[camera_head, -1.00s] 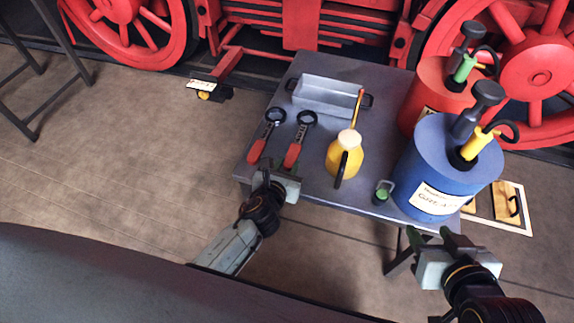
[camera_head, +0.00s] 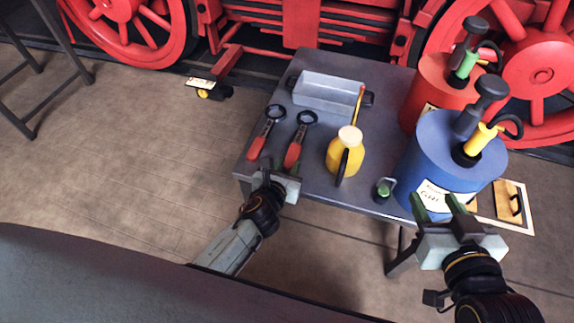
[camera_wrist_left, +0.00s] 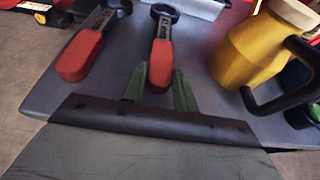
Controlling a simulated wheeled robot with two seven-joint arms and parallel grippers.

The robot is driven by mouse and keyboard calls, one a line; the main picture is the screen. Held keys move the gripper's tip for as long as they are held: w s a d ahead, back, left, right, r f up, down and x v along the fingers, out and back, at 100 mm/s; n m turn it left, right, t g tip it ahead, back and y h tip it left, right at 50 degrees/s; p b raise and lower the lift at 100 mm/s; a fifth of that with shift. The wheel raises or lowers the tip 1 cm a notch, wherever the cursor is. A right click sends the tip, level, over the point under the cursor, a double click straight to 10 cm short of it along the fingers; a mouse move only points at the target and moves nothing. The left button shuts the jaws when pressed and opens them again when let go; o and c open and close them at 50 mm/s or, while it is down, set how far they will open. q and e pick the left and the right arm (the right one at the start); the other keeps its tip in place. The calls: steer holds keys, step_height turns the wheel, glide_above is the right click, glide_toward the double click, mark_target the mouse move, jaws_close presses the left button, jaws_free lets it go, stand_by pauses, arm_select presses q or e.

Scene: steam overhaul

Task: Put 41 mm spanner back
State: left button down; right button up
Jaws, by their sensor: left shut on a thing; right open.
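Two spanners with red handles and dark ring ends lie side by side on the grey table (camera_head: 388,210). The left spanner (camera_head: 266,132) also shows in the left wrist view (camera_wrist_left: 86,50). The right spanner (camera_head: 300,140) shows there too (camera_wrist_left: 162,50). Their size marks are too small to read. My left gripper (camera_head: 281,177) is at the table's front edge, its green fingers (camera_wrist_left: 159,90) shut on the handle end of the right spanner. My right gripper (camera_head: 437,207) is open and empty, in front of the blue can.
A yellow oil can (camera_head: 345,158) stands just right of the spanners. A grey tray (camera_head: 327,92) lies behind them. A blue can (camera_head: 445,160) and a red can (camera_head: 425,100) stand at the right. A small green-topped item (camera_head: 384,188) is near the front edge.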

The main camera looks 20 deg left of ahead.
arm_select(q)
steer(key=shift+w+f+b, duration=0.1)
steer(key=shift+f+b, duration=0.3)
steer(key=shift+b, duration=0.05)
arm_select(e)
steer(key=shift+f, duration=0.45)
arm_select(q)
steer(key=c, duration=1.1)
jaws_free()
steer(key=shift+o, duration=0.4)
steer(key=shift+f, duration=0.15)
arm_select(e)
step_height(320, 180, up, 4)
steer(key=t, duration=0.2)
arm_select(q)
steer(key=p+v, duration=0.2)
steer(key=v, duration=0.3)
steer(key=p+v, duration=0.2)
steer(key=v, duration=0.6)
steer(key=shift+s, duration=0.35)
arm_select(e)
steer(key=s+d+f+g+h, duration=0.2)
steer(key=s+d+f+g, duration=0.2)
steer(key=s+f+g, duration=0.5)
steer(key=shift+s+d+f+g+h, duration=0.15)
steer(key=shift+d+f+g+h, duration=0.25)
steer(key=shift+f, duration=0.85)
